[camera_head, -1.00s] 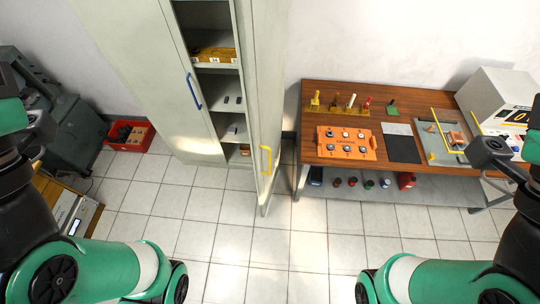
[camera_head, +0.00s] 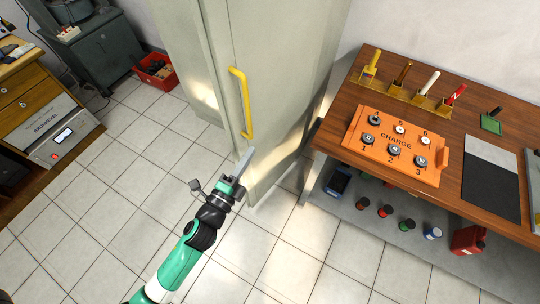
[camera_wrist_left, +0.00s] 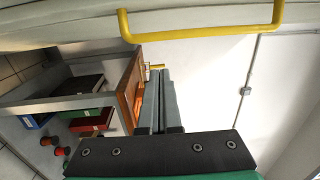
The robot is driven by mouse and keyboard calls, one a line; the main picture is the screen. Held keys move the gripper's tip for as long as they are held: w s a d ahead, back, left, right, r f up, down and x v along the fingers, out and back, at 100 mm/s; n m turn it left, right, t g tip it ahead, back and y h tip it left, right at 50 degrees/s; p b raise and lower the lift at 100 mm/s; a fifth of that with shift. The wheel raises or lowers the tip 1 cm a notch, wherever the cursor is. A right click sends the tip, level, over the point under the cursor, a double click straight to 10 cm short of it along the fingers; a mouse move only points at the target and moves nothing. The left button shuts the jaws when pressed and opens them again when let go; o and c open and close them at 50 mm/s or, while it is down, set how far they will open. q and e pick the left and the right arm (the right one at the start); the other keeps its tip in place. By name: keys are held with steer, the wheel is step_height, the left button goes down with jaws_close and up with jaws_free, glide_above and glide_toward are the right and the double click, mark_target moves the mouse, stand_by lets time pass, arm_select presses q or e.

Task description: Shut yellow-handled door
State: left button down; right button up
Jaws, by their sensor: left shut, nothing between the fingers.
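The pale door with the yellow handle (camera_head: 244,104) fills the upper middle of the head view. Its door panel (camera_head: 215,60) reaches down to a low corner near the floor. The cabinet's inside is not visible, and I cannot tell how far the door stands open. My left gripper (camera_head: 245,158) is shut and empty, just below the handle, close in front of the door's lower part. Contact cannot be told. In the left wrist view the yellow handle (camera_wrist_left: 200,36) crosses the top, apart from the shut fingers (camera_wrist_left: 160,100). My right gripper is out of view.
A wooden workbench (camera_head: 335,115) with an orange button panel (camera_head: 396,147) stands right of the door. Its lower shelf (camera_head: 350,205) holds bottles and cans. A red bin (camera_head: 155,70) and a drawer unit (camera_head: 35,90) stand left. Tiled floor (camera_head: 110,200) is free in front.

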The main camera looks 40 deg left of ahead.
arm_select(q)
step_height(320, 180, down, 8)
steer(key=s+b, duration=0.3)
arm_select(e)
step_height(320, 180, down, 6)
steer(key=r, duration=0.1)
arm_select(q)
steer(key=w+a+p, duration=0.4)
steer(key=w+a, duration=0.3)
steer(key=w, duration=0.3)
steer(key=shift+a+r+g+p, duration=0.25)
steer(key=shift+a+g+p, duration=0.05)
steer(key=shift+a+p, duration=0.05)
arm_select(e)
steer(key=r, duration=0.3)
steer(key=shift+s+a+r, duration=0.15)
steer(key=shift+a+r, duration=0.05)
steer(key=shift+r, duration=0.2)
arm_select(q)
steer(key=shift+a, duration=0.1)
